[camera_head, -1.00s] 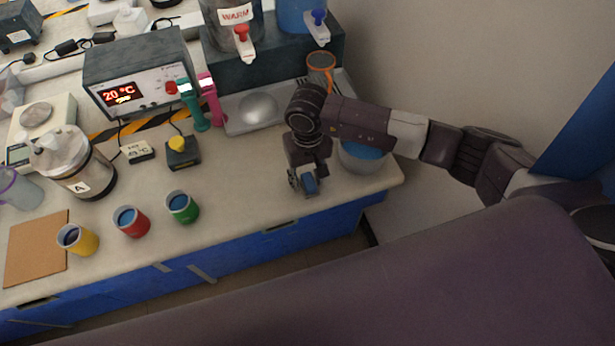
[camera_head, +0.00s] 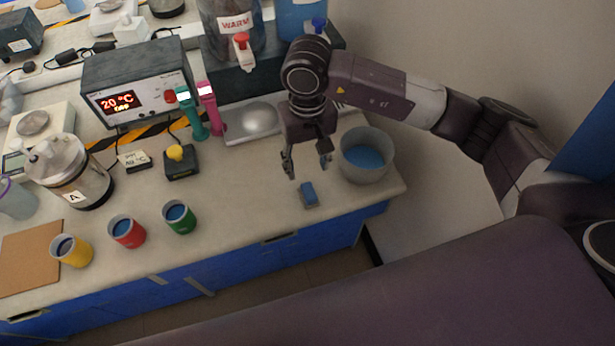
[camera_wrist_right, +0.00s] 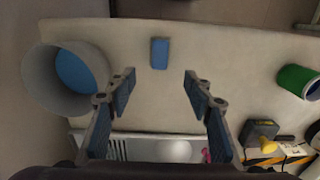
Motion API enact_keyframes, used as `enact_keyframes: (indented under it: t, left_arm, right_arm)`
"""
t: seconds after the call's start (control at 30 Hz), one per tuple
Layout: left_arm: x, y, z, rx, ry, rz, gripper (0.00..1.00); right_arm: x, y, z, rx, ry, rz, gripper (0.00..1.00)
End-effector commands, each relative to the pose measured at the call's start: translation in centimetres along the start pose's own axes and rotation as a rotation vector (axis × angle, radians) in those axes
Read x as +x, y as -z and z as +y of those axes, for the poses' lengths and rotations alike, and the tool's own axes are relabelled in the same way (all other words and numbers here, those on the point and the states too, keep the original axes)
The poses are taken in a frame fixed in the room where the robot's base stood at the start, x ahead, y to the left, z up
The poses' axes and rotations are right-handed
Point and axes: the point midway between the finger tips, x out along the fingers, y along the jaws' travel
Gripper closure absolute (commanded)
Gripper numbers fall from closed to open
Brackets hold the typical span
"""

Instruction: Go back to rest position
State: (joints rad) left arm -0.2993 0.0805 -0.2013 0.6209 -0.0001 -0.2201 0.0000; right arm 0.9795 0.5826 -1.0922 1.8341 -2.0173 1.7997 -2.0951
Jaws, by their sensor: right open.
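My right gripper (camera_head: 307,172) is open and empty above the counter. Its two fingers also show wide apart in the right wrist view (camera_wrist_right: 159,84). A small blue block (camera_head: 309,194) lies on the counter just in front of the fingertips, apart from them; it also shows in the right wrist view (camera_wrist_right: 159,53), beyond the gap between the fingers. My left gripper is not in view.
A grey bucket with blue liquid (camera_head: 378,143) stands right of the gripper near the counter's end. Green (camera_head: 182,220), red (camera_head: 130,235) and yellow (camera_head: 75,254) cups stand at the left. A metal tray (camera_head: 238,131) lies behind. The front counter between green cup and block is clear.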

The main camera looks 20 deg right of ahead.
Motion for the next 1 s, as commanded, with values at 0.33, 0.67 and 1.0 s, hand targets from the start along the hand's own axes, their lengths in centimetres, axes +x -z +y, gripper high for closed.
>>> enact_keyframes:
  t: [0.33,0.67,1.0]
  left_arm:
    - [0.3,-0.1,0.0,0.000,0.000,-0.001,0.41]
    - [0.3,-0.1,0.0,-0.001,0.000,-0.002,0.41]
    - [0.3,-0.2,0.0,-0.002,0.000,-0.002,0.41]
  right_arm:
    - [-1.6,0.0,0.1,0.000,-0.001,0.000,0.53]
    - [-1.6,0.0,0.0,0.000,-0.001,0.000,0.53]
    - [-1.3,-3.8,-10.0,0.097,0.358,-0.096,0.53]
